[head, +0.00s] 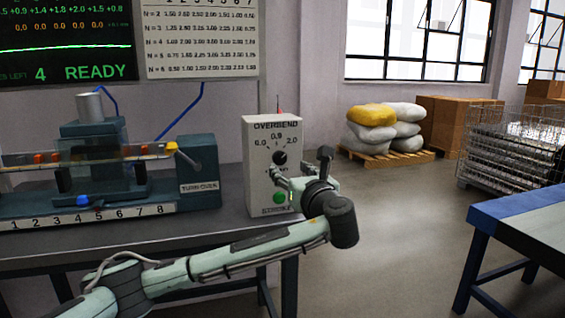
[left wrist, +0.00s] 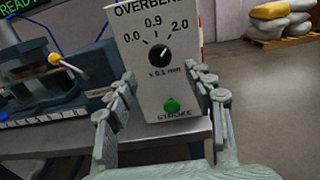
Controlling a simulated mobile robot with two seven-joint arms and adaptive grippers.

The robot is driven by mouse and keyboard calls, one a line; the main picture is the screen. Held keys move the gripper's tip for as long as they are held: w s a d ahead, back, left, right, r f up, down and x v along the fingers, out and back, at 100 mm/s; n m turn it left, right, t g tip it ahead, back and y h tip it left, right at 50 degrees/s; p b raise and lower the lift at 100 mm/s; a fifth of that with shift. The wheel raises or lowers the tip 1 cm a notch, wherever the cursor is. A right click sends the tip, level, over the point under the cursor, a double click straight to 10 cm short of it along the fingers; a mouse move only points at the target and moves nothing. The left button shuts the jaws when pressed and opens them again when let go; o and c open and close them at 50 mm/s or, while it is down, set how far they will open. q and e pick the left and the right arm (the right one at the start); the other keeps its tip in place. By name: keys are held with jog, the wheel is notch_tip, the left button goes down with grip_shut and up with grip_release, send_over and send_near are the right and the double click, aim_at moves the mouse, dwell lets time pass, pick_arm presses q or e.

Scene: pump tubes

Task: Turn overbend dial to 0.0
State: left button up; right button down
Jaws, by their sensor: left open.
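The overbend box (head: 262,140) is a pale upright box at the right end of the bench. Its black dial (head: 280,157) has the marks 0.0, 0.9 and 2.0 around it. In the left wrist view the dial (left wrist: 159,54) shows a light pointer line aimed up and to the right, between 0.9 and 2.0. A green button (left wrist: 172,106) sits below it. My left gripper (head: 283,178) is in front of the box's lower face. In the left wrist view its open fingers (left wrist: 168,88) stand either side of the box's lower part, with nothing held. My right gripper is not in view.
A blue-grey tube fixture (head: 200,170) with a numbered strip stands on the bench (head: 130,232), left of the box. A screen reading READY (head: 65,45) hangs behind. A blue-topped table (head: 510,212) is at the right. The floor between is clear.

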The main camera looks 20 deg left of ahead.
aim_at(280, 160)
pick_arm(q)
jog(key=x, duration=0.5)
jog(key=shift+w+a, duration=0.55)
jog(key=shift+w, duration=0.2)
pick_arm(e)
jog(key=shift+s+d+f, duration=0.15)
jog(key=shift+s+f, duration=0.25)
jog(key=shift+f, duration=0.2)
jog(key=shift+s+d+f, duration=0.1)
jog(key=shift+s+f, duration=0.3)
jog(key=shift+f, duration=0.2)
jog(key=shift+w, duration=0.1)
pick_arm(q)
jog(key=c, duration=1.1)
jog(key=shift+c, duration=0.3)
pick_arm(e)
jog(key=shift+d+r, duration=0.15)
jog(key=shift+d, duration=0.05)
